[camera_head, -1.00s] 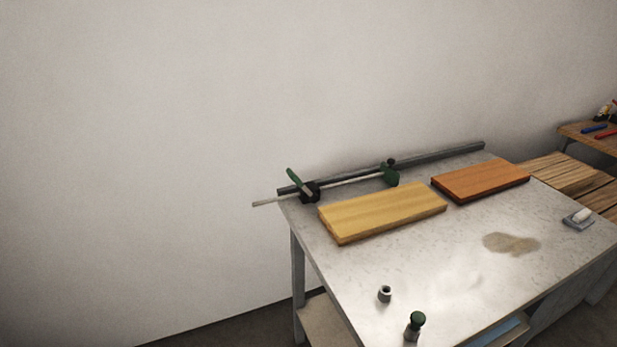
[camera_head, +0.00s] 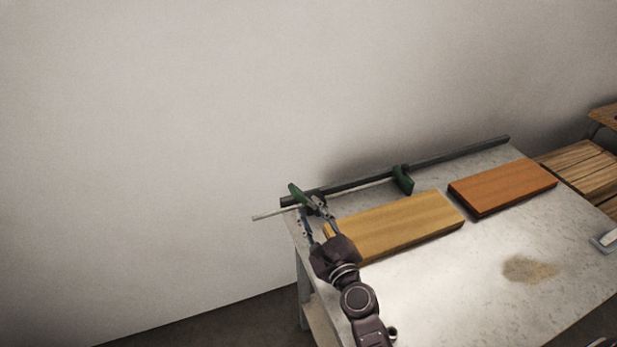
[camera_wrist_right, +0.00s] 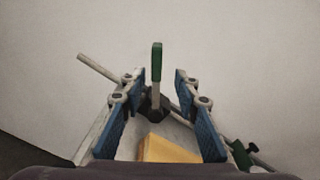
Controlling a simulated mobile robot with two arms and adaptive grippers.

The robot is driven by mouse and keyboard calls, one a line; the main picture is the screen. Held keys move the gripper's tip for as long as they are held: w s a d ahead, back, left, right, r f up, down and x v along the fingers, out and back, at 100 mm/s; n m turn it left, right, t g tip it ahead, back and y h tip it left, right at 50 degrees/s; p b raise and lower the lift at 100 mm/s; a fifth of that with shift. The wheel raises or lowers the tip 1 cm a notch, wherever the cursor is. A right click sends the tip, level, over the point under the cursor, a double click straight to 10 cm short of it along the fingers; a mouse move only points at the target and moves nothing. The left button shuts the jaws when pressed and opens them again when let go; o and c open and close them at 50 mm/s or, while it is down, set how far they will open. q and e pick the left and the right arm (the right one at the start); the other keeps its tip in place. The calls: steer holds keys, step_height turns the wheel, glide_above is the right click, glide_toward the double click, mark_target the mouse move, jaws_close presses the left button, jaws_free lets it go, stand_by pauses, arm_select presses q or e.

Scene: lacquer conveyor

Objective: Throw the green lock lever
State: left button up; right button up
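The green lock lever (camera_head: 295,192) stands up from the dark clamp head at the table's far left corner. In the right wrist view the lever (camera_wrist_right: 157,62) rises upright, between my fingers as seen from there. The black clamp head (camera_wrist_right: 155,104) is below it on a pale bar. My right gripper (camera_head: 313,215) is open around the clamp head area, its blue-padded fingers (camera_wrist_right: 157,88) on either side of the lever with gaps; I see no contact. My left gripper is not in view.
A yellow board (camera_head: 395,226) lies just right of my right gripper, an orange board (camera_head: 502,187) beyond it. A dark rail (camera_head: 440,158) runs along the table's back edge. A green clamp part (camera_head: 403,180) sits near it. The clamp bar (camera_head: 268,215) sticks out past the left edge.

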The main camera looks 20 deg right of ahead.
mark_target(299, 199)
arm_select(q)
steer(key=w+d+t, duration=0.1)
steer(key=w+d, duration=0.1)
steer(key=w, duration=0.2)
arm_select(e)
steer(key=shift+w+a+r, duration=0.3)
steer(key=shift+w+r, duration=0.15)
steer(key=shift+w, duration=0.2)
steer(key=shift+w+a+r, duration=0.4)
steer(key=shift+w+a, duration=0.35)
steer(key=shift+a, duration=0.05)
steer(key=w, duration=0.2)
steer(key=shift+w+d+f, duration=0.3)
steer(key=shift+f, duration=0.1)
steer(key=shift+w+r, duration=0.1)
steer(key=shift+w, duration=0.35)
steer(key=c, duration=0.7)
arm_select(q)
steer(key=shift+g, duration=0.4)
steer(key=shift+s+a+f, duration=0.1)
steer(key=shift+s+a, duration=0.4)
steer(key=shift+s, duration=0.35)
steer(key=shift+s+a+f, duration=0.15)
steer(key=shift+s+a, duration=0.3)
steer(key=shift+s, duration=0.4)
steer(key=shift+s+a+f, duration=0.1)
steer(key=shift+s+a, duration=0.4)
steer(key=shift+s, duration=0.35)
arm_select(e)
jaws_close()
